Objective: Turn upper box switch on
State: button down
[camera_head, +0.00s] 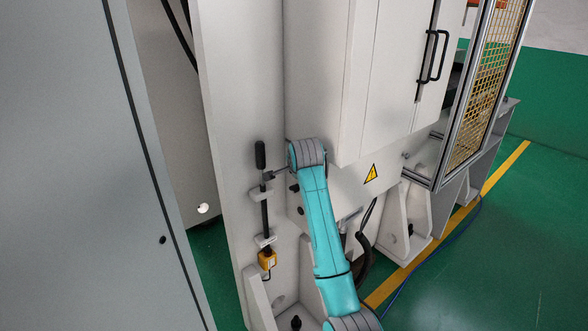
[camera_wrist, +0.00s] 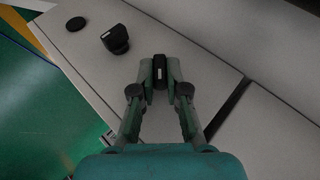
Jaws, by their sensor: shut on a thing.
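In the wrist view, my gripper (camera_wrist: 160,74) has its two fingers on either side of a small black switch (camera_wrist: 159,66). It is shut on this switch, which has a pale mark on its face. The switch stands out from the pale machine panel (camera_wrist: 205,65). In the head view, my turquoise arm reaches up to the pale cabinet side (camera_head: 310,110). My wrist hides the held switch there, and the fingers can hardly be made out. I cannot tell from these frames whether the switch is on or off.
A black knob (camera_wrist: 116,40) and a flat black disc (camera_wrist: 76,24) sit beside the held switch. A vertical black-handled rod (camera_head: 261,155) stands close left of my wrist. A grey cabinet (camera_head: 80,180) fills the left. Green floor lies open at lower right.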

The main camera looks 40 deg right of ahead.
jog(key=t, duration=0.2)
jog(key=f+m+t, duration=0.1)
jog(key=t, duration=0.1)
jog(key=shift+s+h, duration=0.2)
jog(key=shift+h, duration=0.2)
jog(key=shift+f+m+t+h, duration=0.1)
jog(key=shift+m+t+h, duration=0.5)
jog(key=shift+t, duration=1.3)
jog(key=c, duration=1.2)
grip_release()
jog(key=v, duration=1.2)
jog(key=shift+f, duration=0.15)
